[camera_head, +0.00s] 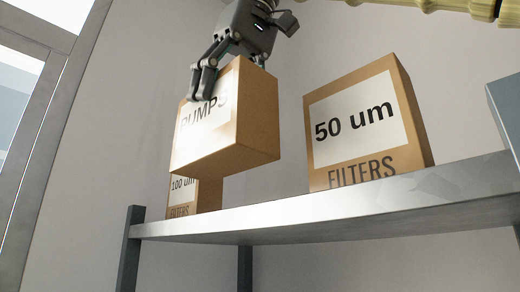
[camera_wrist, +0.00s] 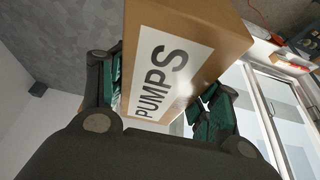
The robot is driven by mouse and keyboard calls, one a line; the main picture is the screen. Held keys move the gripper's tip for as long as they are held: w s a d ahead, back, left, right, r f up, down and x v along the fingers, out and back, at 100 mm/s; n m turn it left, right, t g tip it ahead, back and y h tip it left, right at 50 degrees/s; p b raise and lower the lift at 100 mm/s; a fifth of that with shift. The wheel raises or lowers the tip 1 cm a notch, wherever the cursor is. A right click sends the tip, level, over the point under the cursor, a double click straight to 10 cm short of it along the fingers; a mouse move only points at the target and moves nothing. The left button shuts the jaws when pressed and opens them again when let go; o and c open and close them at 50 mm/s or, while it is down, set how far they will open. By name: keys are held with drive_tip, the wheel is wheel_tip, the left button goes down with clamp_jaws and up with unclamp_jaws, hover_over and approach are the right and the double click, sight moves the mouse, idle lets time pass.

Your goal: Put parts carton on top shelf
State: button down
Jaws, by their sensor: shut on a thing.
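My gripper (camera_head: 207,82) is shut on a brown carton labelled PUMPS (camera_head: 245,130) and holds it from above. In the head view the carton is tilted and appears in front of and above the left part of the metal shelf (camera_head: 350,212). I cannot tell whether its underside is over the shelf surface. In the wrist view the PUMPS carton (camera_wrist: 208,25) sits between the two green-padded fingers of my gripper (camera_wrist: 160,105). The far finger is mostly hidden in the head view.
A 100 um filters carton (camera_head: 208,193) stands on the shelf, partly hidden behind the held carton. A 50 um filters carton (camera_head: 412,125) stands to the right, with bare shelf between them. A grey-blue box (camera_head: 506,105) is at the right edge. A dark post (camera_head: 130,250) supports the shelf's left end.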

drive_tip(key=w+d+f+p, duration=0.4)
drive_tip(key=w+p, duration=0.1)
drive_tip(key=w, duration=0.4)
drive_tip(key=shift+w+f, duration=0.3)
drive_tip(key=shift+w, duration=0.1)
drive_tip(key=shift+s, duration=0.1)
drive_tip(key=shift+d+f, duration=0.1)
drive_tip(key=shift+f, duration=0.05)
drive_tip(key=shift+c, duration=1.8)
unclamp_jaws()
